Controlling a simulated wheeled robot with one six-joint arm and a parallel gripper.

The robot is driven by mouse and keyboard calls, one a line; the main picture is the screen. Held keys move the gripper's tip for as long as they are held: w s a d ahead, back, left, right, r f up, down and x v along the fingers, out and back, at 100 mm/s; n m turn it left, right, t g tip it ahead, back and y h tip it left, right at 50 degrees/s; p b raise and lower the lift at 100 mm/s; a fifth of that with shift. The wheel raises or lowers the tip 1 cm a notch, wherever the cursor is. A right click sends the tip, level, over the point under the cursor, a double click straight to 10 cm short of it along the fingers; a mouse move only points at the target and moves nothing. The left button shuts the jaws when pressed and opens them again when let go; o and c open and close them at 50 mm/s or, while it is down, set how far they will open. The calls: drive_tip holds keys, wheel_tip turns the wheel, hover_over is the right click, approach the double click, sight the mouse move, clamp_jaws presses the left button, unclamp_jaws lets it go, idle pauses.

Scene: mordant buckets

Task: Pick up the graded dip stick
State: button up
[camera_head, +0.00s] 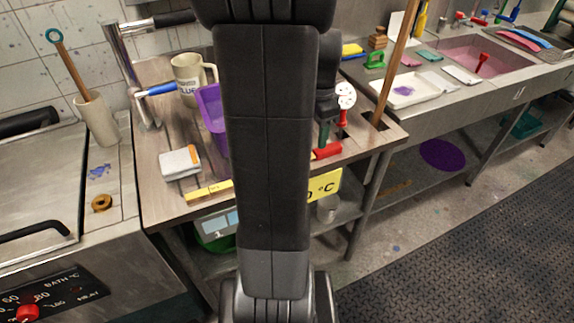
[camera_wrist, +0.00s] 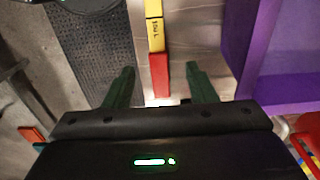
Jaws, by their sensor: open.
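The graded dip stick is a flat yellow bar (camera_head: 208,190) with dark marks and a red end (camera_head: 326,151). In the head view it lies near the front edge of the wooden bench, its middle hidden behind my arm. In the wrist view its yellow part (camera_wrist: 154,36) points away, and its red end (camera_wrist: 159,78) lies between my green fingertips. My gripper (camera_wrist: 161,72) is open, one finger on each side of the red end with gaps. In the head view it is mostly hidden by my arm; a green finger shows above the red end. I cannot tell its exact height.
A purple container (camera_head: 210,112) stands behind the stick, close on the right in the wrist view (camera_wrist: 286,92). A white block (camera_head: 179,163) and a mug (camera_head: 188,75) are on the bench's left. A red-handled white tool (camera_head: 344,97) and a tall wooden pole (camera_head: 391,65) are right.

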drive_tip(key=shift+s+d+f, duration=0.1)
drive_tip(key=shift+f, duration=1.45)
drive_tip(key=shift+d+f, duration=0.1)
drive_tip(key=shift+f, duration=1.4)
drive_tip(key=c, duration=1.1)
